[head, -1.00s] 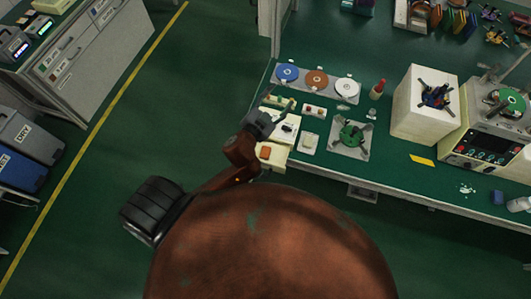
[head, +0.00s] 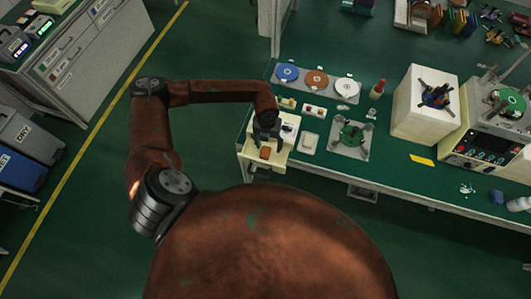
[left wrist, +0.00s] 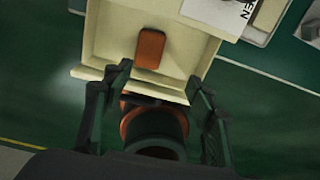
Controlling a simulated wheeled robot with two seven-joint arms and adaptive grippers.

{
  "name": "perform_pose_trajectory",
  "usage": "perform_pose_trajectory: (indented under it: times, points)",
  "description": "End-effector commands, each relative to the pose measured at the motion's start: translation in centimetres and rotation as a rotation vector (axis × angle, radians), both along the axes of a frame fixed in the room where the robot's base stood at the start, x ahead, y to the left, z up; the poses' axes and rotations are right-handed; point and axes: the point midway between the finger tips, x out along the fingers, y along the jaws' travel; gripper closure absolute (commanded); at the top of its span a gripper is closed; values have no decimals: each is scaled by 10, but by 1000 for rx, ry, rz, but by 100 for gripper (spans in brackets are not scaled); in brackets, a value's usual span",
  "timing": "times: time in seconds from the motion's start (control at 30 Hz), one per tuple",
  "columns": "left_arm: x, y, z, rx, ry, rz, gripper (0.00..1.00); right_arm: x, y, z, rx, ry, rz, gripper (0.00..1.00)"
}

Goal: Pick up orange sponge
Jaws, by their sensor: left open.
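The orange sponge (head: 265,153) lies in a shallow cream tray (head: 277,161) at the left end of the green bench. My left gripper (head: 266,137) is open and points down just behind the sponge in the head view. In the left wrist view the sponge (left wrist: 150,49) lies flat, and the tray's rim (left wrist: 125,80) is in sight. There my open left gripper (left wrist: 158,84) has a finger on each side of the picture's middle, below the sponge and apart from it. My right gripper is in neither view.
Blue, orange and white discs (head: 316,79) lie behind the tray. A cream box (head: 415,108) stands farther right. Open floor lies left of the bench.

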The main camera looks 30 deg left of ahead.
Motion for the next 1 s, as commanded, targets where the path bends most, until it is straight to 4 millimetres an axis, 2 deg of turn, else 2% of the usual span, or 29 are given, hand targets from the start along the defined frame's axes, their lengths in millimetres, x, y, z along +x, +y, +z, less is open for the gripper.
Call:
perform_pose_trajectory:
  times: [0.03,0.13,0.7,1.0]
  points:
    - [2,10,-1,29,-1,7,48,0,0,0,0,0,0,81]
    - [3,18,-8,54,3,13,48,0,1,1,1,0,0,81]
    - [4,18,-75,49,3,10,48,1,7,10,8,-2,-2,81]
    - [4,18,-78,48,2,10,50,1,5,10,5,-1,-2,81]
